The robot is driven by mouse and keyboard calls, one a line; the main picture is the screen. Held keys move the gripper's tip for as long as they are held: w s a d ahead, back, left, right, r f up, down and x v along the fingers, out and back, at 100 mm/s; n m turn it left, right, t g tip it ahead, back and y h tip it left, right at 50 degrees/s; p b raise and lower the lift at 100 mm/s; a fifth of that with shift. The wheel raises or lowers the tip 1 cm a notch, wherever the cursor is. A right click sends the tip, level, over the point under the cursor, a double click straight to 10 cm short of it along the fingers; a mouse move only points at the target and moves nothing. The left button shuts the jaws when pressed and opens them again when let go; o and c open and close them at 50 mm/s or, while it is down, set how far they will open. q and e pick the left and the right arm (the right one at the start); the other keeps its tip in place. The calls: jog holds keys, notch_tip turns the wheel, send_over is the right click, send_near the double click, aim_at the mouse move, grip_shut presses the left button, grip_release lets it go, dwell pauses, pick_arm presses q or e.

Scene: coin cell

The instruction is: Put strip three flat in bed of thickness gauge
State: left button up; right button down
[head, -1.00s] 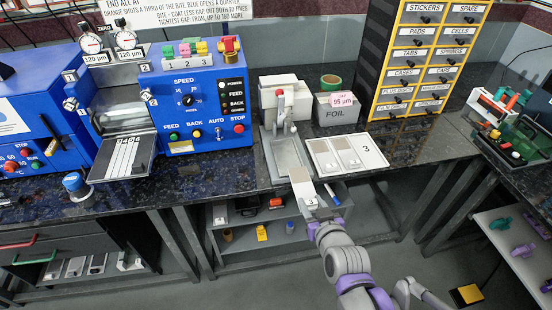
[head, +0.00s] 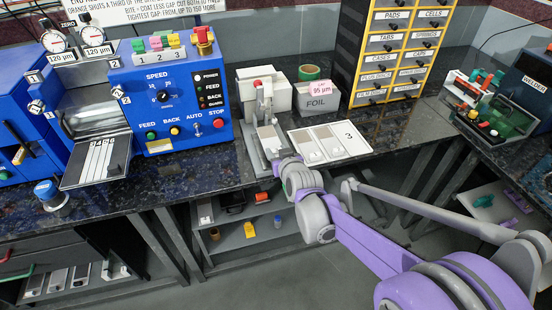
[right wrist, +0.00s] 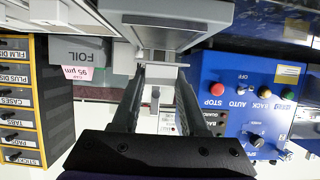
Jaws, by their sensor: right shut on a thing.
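My right gripper (head: 274,152) is shut on strip three (head: 268,137), a grey-and-white strip, at its near end. The strip lies over the grey bed of the thickness gauge (head: 249,152), roughly lengthwise; whether it touches the bed I cannot tell. In the right wrist view, the dark fingers (right wrist: 160,80) hold the strip (right wrist: 165,65) nearly edge-on, close to the grey bed (right wrist: 165,38). My left gripper is not in view.
A white tray (head: 352,146) marked 3 stands right of the gauge, with two strips in it and a bare place by the 3. A FOIL box (head: 318,103) stands behind. A blue machine (head: 175,100) stands to the left. The counter's front edge is close.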

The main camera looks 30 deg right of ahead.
jog(key=shift+w+d+f, duration=0.15)
jog(key=shift+w+f, duration=0.05)
jog(key=shift+w, duration=0.35)
jog(key=shift+f+b, duration=0.6)
jog(key=shift+f, duration=0.95)
jog(key=shift+f, duration=0.2)
jog(key=shift+c, duration=2.2)
grip_release()
jog(key=shift+r, duration=0.15)
